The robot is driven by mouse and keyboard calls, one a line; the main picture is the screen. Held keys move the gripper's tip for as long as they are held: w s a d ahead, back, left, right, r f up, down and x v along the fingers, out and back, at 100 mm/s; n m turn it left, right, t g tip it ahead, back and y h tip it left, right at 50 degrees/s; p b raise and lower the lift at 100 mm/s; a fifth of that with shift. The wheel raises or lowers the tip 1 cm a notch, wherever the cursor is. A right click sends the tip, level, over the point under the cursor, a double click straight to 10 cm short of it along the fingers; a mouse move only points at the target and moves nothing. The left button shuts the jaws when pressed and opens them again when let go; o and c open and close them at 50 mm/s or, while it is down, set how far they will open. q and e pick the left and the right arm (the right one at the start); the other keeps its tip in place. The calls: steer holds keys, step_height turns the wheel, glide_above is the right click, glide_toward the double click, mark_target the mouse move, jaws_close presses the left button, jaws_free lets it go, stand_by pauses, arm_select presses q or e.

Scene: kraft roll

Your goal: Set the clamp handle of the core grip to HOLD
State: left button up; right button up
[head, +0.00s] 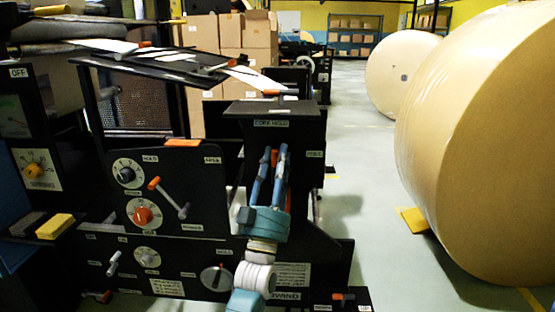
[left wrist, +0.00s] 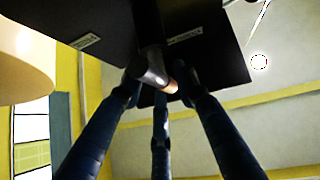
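The core grip is the black box (head: 285,112) with a "CORE HOLD" plate, at the middle of the head view. A small plate right of the handle is too blurred to read. My right gripper is out of view.
Left of the core grip, a black panel (head: 195,160) carries dials and an orange-tipped lever (head: 168,197). A large kraft roll (head: 480,140) stands at the right, with another roll (head: 398,72) behind it. The floor between is mostly clear.

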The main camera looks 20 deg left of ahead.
arm_select(q)
steer(key=shift+o, duration=0.4)
steer(key=shift+r, duration=0.1)
steer(key=v, duration=1.2)
